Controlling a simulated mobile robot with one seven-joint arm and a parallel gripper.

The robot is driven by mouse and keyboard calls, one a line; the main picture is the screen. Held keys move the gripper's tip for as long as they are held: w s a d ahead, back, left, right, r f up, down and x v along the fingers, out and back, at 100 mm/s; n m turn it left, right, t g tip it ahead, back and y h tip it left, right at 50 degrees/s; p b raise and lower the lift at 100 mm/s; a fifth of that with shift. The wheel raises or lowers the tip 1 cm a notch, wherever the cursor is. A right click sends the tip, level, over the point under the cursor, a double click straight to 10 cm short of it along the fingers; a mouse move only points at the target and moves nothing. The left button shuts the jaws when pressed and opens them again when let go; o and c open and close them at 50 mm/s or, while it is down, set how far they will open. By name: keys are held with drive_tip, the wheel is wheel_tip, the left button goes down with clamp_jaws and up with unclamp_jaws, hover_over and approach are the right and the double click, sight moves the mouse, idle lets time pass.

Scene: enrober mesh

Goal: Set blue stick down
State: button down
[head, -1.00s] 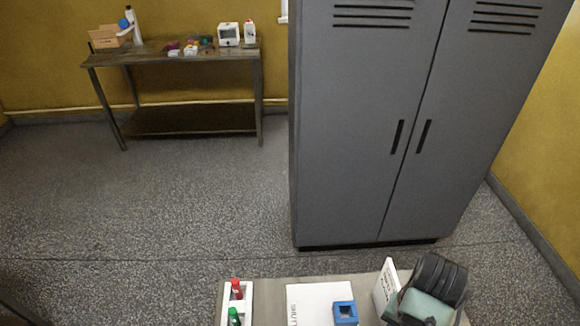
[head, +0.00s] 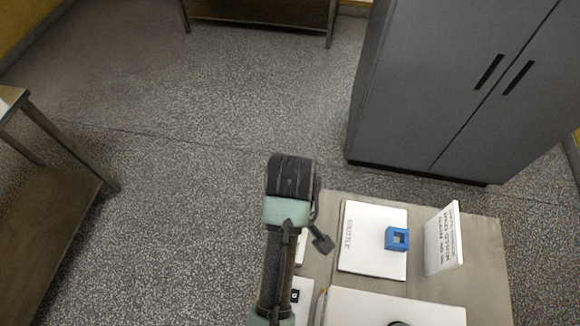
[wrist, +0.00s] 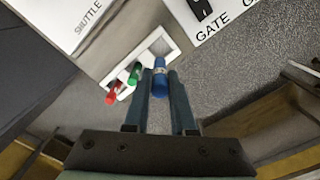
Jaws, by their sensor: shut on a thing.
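My gripper (wrist: 160,78) is shut on the blue stick (wrist: 160,82) in the wrist view, one finger on each side of it. The stick shows at the near edge of a white tray (wrist: 161,43); I cannot tell whether it touches the tray. A green stick (wrist: 134,74) and a red stick (wrist: 115,92) stand in the tray to the left of it. In the head view my arm covers most of the tray, and the blue stick and fingertips are hidden; only a white sliver of the tray (head: 301,246) shows.
The bench (head: 478,280) carries a white SHUTTLE sheet (head: 365,255) with a blue square block (head: 397,239) and an upright white sign (head: 443,240). A GATE sheet (wrist: 210,20) lies beside the tray. A grey cabinet (head: 450,90) stands behind; open floor lies left.

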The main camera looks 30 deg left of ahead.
wheel_tip(320, 180, down, 10)
drive_tip(key=shift+r+p, duration=0.25)
drive_tip(key=shift+p, duration=0.25)
drive_tip(key=c, duration=0.7)
unclamp_jaws()
drive_tip(key=shift+f, duration=0.1)
drive_tip(key=shift+c, duration=0.2)
wheel_tip(320, 180, up, 11)
drive_tip(key=shift+b, duration=0.3)
drive_tip(key=shift+r+p, duration=0.6)
drive_tip(key=shift+r, duration=0.1)
